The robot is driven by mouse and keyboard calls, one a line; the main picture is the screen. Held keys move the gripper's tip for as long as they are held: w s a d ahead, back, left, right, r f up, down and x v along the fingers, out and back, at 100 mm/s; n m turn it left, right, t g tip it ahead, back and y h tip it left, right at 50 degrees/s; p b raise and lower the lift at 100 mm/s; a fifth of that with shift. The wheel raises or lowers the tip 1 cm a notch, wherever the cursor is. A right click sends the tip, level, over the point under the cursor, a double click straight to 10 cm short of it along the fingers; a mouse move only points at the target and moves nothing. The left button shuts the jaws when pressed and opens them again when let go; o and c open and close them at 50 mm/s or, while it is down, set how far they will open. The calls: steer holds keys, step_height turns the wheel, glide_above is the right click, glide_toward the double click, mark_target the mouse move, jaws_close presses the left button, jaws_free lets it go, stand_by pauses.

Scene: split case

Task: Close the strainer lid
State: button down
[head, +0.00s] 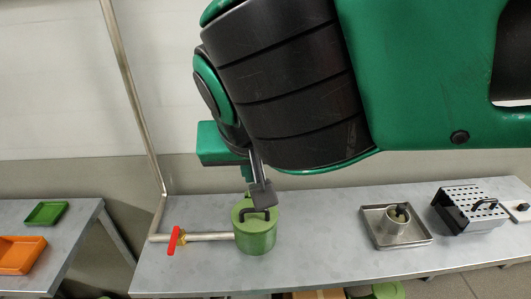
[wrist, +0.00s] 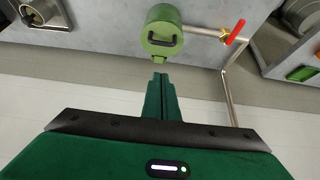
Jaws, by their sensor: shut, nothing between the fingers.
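The strainer is a green cylindrical pot (head: 256,242) on the grey table, joined to a pipe on its left. Its round green lid (head: 243,211) with a black handle lies over the top in the head view. I cannot tell whether it sits fully flush. The lid also shows in the wrist view (wrist: 152,33), with a small green tab on the rim nearest my gripper. My gripper (head: 264,196) is shut and empty, at the lid's far edge, and covers part of it. In the wrist view the fingertips (wrist: 161,78) point at the tab, with a small gap.
A red valve handle (head: 174,240) sits on the pipe (head: 212,237) left of the strainer. A metal tray (head: 417,238) holding a round metal cup, and a perforated metal box (head: 469,210), stand to the right. Green (head: 46,213) and orange (head: 20,256) trays lie on another table at left.

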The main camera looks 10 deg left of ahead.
glide_above(254, 223)
steer(key=w, duration=0.1)
step_height(254, 223, down, 7)
steer(key=shift+a+f, duration=0.1)
steer(key=shift+a, duration=0.05)
steer(key=shift+s+f, duration=0.2)
steer(key=shift+f, duration=0.3)
steer(key=shift+s+f, duration=0.15)
steer(key=shift+f, duration=0.35)
steer(key=shift+s+f, duration=0.1)
steer(key=shift+f, duration=0.6)
